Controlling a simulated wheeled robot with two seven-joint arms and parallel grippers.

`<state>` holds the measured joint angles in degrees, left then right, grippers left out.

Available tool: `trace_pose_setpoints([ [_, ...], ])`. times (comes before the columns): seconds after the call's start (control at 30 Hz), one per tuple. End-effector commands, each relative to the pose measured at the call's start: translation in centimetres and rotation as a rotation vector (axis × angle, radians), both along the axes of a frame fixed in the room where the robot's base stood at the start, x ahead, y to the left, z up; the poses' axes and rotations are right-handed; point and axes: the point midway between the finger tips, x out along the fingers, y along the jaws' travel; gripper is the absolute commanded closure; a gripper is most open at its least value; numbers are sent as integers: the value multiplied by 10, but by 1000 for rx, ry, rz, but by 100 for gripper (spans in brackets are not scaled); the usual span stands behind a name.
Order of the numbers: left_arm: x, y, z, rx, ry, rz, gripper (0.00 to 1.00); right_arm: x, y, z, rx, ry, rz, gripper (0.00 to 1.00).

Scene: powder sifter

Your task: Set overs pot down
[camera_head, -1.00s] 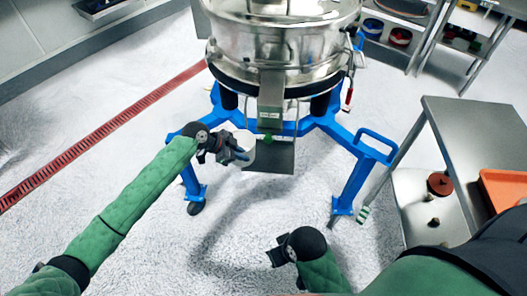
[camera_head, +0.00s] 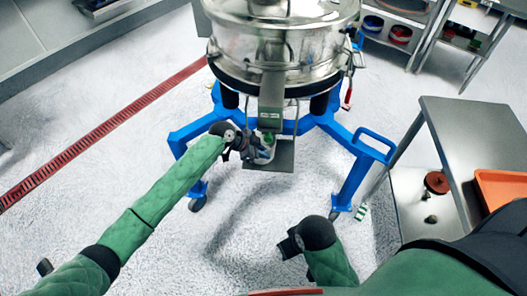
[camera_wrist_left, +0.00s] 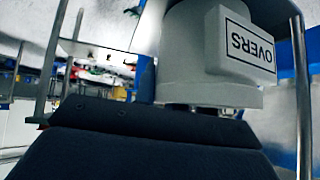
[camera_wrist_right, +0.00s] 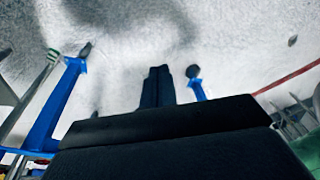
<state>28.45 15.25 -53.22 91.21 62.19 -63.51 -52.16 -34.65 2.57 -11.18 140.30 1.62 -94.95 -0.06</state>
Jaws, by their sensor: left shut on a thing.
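The overs pot (camera_head: 265,152) is a small pale pot below the sifter's front chute (camera_head: 271,100). My right gripper (camera_head: 288,244) is low in front, away from the pot. Its fingers (camera_wrist_right: 158,86) look closed together with nothing between them.
The steel sifter (camera_head: 285,45) stands on a blue wheeled frame (camera_head: 350,143). A steel table (camera_head: 465,125) with an orange tray (camera_head: 500,188) is at the right. A red floor drain (camera_head: 100,135) runs at the left. The floor in front is clear.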

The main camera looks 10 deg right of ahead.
Motion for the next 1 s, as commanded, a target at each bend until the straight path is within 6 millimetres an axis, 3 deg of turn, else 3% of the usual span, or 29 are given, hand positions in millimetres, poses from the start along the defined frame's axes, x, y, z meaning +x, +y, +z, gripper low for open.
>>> trace_pose_setpoints([
  [0.1, 0, 0, -1, 0, 0, 0, 100, -1, 1, -3, 3, 1, 2, 100],
  [0.13, 0, 0, -1, 0, 0, 0, 84, -1, 2, -3, 3, 0, 3, 100],
  [0.23, 0, 0, -1, 0, 0, 0, 66, -1, 2, -3, 3, 1, 6, 100],
  [0.63, 1, 5, 4, 0, -1, 1, 66, -2, 2, -5, 0, 2, 9, 100],
  [1.0, 3, 50, 48, 2, -3, 0, 66, 6, 17, -25, 36, -36, 23, 100],
])
